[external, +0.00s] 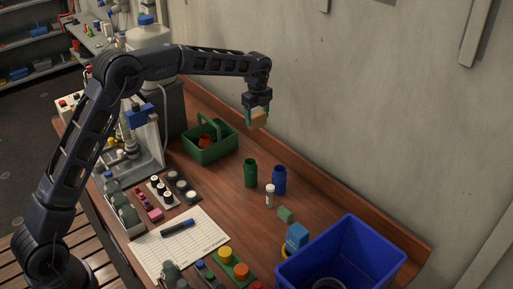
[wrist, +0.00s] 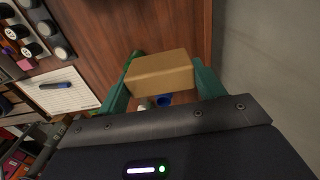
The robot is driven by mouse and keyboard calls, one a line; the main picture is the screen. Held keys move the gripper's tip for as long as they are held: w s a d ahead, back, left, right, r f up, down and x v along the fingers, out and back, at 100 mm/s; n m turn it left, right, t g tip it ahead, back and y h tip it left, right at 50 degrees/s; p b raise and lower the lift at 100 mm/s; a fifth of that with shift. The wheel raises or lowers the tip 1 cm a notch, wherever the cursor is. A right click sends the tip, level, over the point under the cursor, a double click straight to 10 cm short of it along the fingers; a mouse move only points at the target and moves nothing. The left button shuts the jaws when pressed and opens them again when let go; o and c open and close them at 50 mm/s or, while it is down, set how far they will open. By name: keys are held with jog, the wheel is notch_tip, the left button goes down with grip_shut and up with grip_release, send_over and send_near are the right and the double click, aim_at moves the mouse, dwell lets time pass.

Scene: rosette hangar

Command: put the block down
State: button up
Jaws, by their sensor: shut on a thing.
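My gripper (external: 258,112) is shut on a tan wooden block (external: 259,121) and holds it in the air, well above the wooden table (external: 225,193) near its wall side. In the wrist view the block (wrist: 159,74) sits between the two green fingers of my gripper (wrist: 160,84). The block hides part of what lies beneath it. A small green block (external: 285,214) rests on the table right of the bottles.
A green caddy (external: 211,143), a green bottle (external: 250,172), a blue bottle (external: 279,180) and a white vial (external: 270,196) stand on the table. A blue bin (external: 342,256) is at front right. A paper sheet (external: 180,244) lies in front. Bare wood shows between the caddy and sheet.

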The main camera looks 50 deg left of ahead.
jog(key=shift+w+d+f, duration=0.15)
jog(key=shift+w, duration=0.5)
notch_tip(320, 180, down, 20)
jog(key=shift+r, duration=0.1)
dwell(0.3)
jog(key=o, duration=1)
